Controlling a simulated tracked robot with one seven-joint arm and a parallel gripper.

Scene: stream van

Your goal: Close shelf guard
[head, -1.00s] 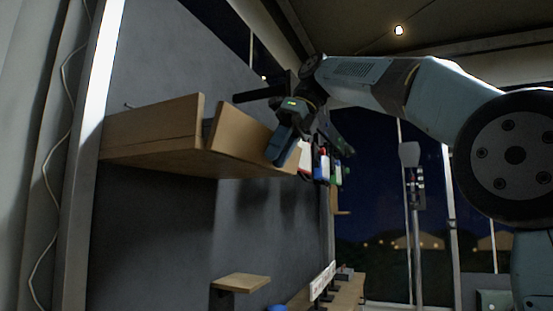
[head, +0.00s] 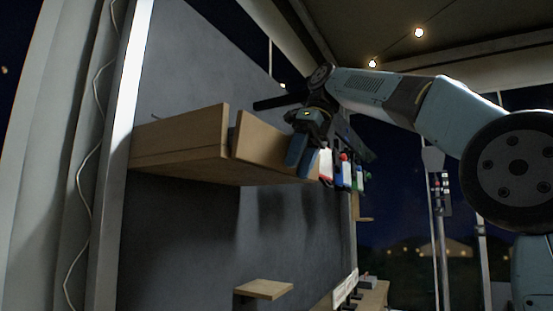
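A wooden wall shelf (head: 190,170) hangs on the dark grey wall. Its front guard is a wooden board in two parts: a left part (head: 182,132) stands upright along the front edge, and a right part (head: 260,142) leans at an angle, with a narrow gap between them. My gripper (head: 297,158) is at the right end of the right part, with its blue fingers pointing down in front of the board. I cannot tell whether the fingers touch the board or how far apart they are. The shelf's inside is hidden behind the boards.
Several bottles or tubes with white, red, blue and green parts (head: 342,170) stand just right of my gripper. A small wooden ledge (head: 263,289) sits lower on the wall. A white post (head: 125,110) stands left of the shelf.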

